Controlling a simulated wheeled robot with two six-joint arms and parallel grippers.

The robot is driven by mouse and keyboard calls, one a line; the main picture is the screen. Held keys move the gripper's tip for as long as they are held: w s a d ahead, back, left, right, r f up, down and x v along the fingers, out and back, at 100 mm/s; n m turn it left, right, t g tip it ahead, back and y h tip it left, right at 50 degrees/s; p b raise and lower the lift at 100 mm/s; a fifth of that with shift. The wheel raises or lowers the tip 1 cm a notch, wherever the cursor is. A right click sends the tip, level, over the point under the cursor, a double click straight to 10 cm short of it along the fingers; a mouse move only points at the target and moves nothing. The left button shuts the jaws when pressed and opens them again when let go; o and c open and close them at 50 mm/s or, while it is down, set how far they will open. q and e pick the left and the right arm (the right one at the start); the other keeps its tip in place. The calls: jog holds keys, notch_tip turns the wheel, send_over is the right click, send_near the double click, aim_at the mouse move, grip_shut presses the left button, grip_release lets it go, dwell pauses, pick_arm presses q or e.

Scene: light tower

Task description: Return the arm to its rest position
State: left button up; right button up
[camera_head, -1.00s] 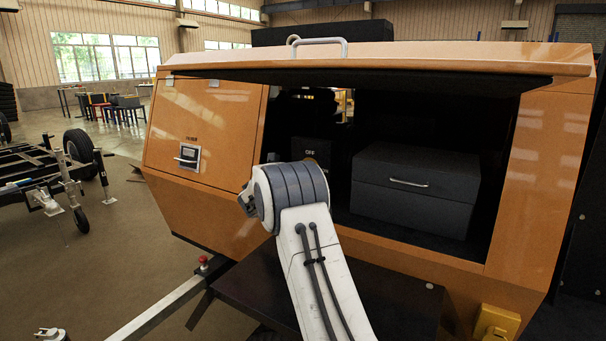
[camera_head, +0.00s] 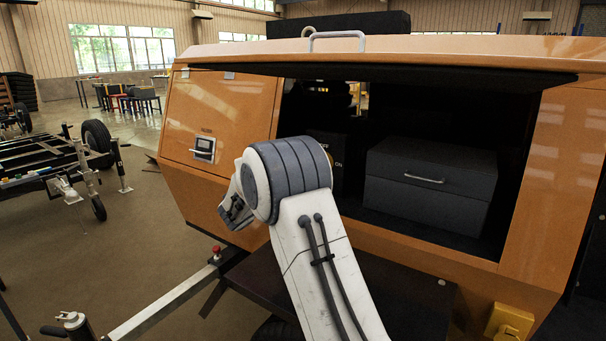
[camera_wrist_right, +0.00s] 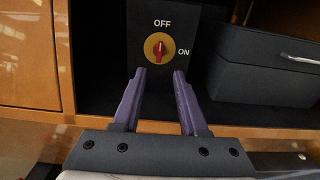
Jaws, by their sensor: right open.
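My right arm reaches up in the head view toward the open bay of an orange cabinet (camera_head: 240,106). Its joint hides the gripper in that view. In the right wrist view my right gripper (camera_wrist_right: 166,75) is open and empty, with its two purple fingers apart. Ahead of the fingers is a dark switch box (camera_wrist_right: 175,18) marked OFF and ON. Its red and yellow knob (camera_wrist_right: 159,47) has a vertical red handle, in line with OFF. The fingertips appear below the knob, with the knob in clear view. My left gripper is not in view.
A black drawer case (camera_head: 428,188) stands in the bay to the right of the switch box. The raised orange lid (camera_head: 450,47) spans above the bay. A dark shelf (camera_head: 270,283) juts out below it. A trailer frame (camera_head: 45,165) stands on the floor at left.

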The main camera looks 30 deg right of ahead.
dwell(0.5)
jog(key=s+a+f+m+g+y, duration=0.2)
jog(key=s+a+f+m+y, duration=0.35)
jog(key=s+a, duration=0.75)
jog(key=s+a+f+m+g+y, duration=0.35)
jog(key=s+a+m+y, duration=0.2)
jog(key=s+a, duration=0.75)
jog(key=s+a+f+m+g+y, duration=0.2)
jog(key=s+a+f+m+y, duration=0.4)
jog(key=s+a, duration=0.7)
notch_tip(320, 180, up, 28)
jog(key=s+n+p, duration=0.1)
jog(key=p, duration=2.5)
jog(key=shift+d+f+n+y, duration=0.25)
jog(key=shift+d+n+y, duration=0.05)
jog(key=shift+d, duration=0.1)
jog(key=shift+t, duration=0.25)
